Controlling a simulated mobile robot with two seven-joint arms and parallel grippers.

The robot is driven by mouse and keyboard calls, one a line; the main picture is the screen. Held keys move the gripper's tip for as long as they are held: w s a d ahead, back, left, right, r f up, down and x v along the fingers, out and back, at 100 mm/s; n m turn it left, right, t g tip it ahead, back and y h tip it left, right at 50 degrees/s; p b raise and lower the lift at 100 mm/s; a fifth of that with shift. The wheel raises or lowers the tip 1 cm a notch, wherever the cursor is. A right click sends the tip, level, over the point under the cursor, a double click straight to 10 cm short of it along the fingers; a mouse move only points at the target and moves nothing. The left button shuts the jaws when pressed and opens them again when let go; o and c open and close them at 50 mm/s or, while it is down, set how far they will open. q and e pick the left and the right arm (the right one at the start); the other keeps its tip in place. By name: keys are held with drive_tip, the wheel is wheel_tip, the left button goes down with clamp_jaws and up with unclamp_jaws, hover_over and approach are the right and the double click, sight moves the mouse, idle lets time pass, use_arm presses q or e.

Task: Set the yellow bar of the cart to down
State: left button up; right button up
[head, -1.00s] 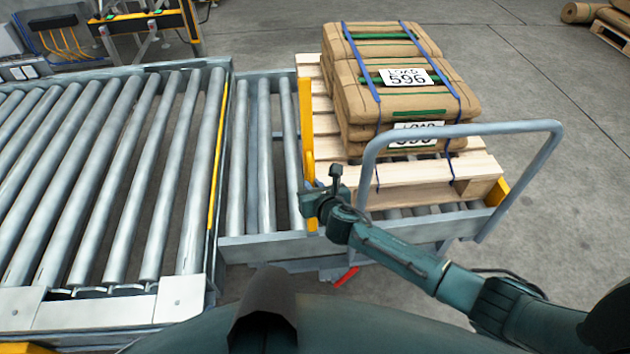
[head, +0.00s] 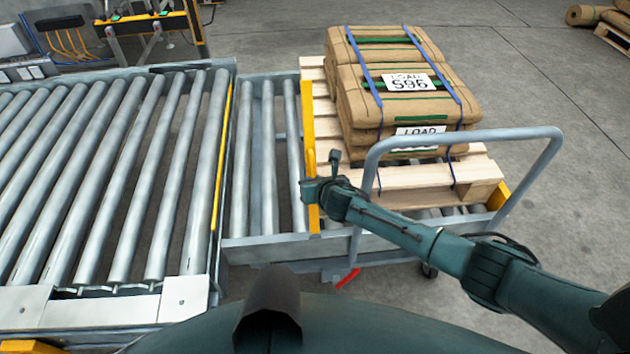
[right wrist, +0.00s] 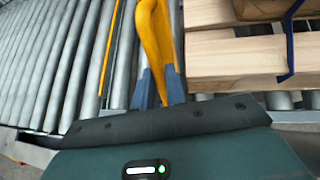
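The cart (head: 285,245) stands at the end of the roller conveyor. Its yellow bar (head: 307,105) stands up along the cart's left end, between the bare rollers and the loaded pallet. My right gripper (head: 312,188) is at the near part of this bar. In the right wrist view the yellow bar (right wrist: 156,35) runs down between the two blue fingertips of my right gripper (right wrist: 159,82). The fingers are close together on both sides of it and look shut on it. The exact contact is partly hidden. My left gripper is not in view.
A wooden pallet (head: 440,185) with strapped brown sacks (head: 400,90) rests on the cart. The cart's grey handle (head: 470,138) arches behind my right arm. The roller conveyor (head: 110,170) fills the left. A red pedal (head: 348,278) shows below the cart.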

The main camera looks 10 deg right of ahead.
drive_tip(key=o, duration=0.4)
drive_tip(key=v, duration=1.3)
drive_tip(key=shift+s, duration=0.15)
drive_tip(key=shift+c, duration=0.5)
